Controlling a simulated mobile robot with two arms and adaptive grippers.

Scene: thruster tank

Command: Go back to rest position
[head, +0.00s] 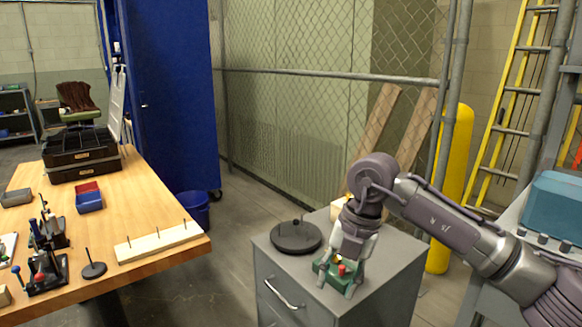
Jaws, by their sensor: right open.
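My right gripper (337,276) comes in from the right and points down over the top of the grey drawer cabinet (382,285). It is open. A small green object (332,267) with a red knob-like part (341,269) is at its fingertips, on or just above the cabinet top. The fingers partly cover it, and I cannot tell whether they touch it. My left gripper is not in view.
A dark round base with a peg (296,236) stands left of my right gripper on the cabinet. A wooden workbench (150,200) with black trays (82,147) is at left. A teal box (555,205) is at right. A chain-link fence (300,120) stands behind.

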